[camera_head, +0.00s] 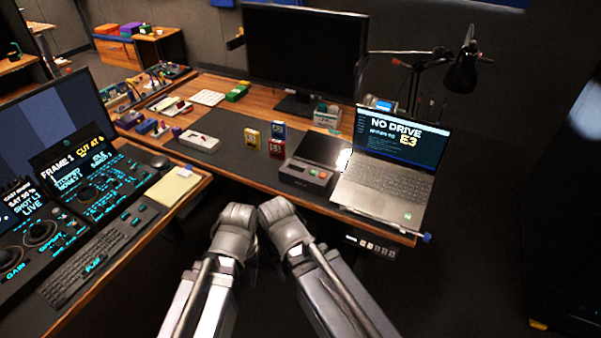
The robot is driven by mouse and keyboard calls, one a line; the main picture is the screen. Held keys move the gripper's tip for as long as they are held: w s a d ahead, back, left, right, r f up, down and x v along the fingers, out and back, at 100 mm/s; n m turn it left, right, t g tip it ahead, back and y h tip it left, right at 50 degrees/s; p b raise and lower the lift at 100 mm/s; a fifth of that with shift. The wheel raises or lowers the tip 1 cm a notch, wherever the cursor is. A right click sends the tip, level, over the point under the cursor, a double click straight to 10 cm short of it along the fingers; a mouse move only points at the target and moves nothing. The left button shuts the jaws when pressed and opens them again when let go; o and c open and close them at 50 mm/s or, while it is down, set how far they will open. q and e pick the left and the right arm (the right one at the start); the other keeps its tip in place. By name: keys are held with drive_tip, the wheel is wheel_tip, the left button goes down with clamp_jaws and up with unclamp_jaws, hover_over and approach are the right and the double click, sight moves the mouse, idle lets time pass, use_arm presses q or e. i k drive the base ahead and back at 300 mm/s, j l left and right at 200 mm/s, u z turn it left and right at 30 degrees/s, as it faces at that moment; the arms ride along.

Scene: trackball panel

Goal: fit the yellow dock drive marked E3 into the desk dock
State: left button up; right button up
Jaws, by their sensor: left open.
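The yellow drive (251,138) stands upright on the dark desk mat, left of a blue drive (279,130) and a red drive (277,149). Its marking is too small to read surely. The desk dock (305,177) is a dark grey box at the desk's front edge, left of the laptop, with a red spot and a small greenish panel on it. My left gripper (236,218) is open and empty in front of the desk, well short of the drives. My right gripper (278,212) is beside it; its fingers are not clear.
The laptop (384,182) reads "NO DRIVE" and "E3". A monitor (305,50) and a desk lamp (461,75) stand behind. A white tray (199,141) lies left of the drives. A notepad (174,186) lies on the left console desk. The mat around the drives is mostly clear.

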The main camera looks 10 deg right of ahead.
sight(294, 173)
drive_tip(key=i+j+z, duration=0.1)
drive_tip(key=i+z, duration=0.25)
drive_tip(key=i+j+z, duration=0.2)
drive_tip(key=i+z, duration=0.2)
drive_tip(key=i+j+z, duration=0.35)
drive_tip(key=l, duration=0.1)
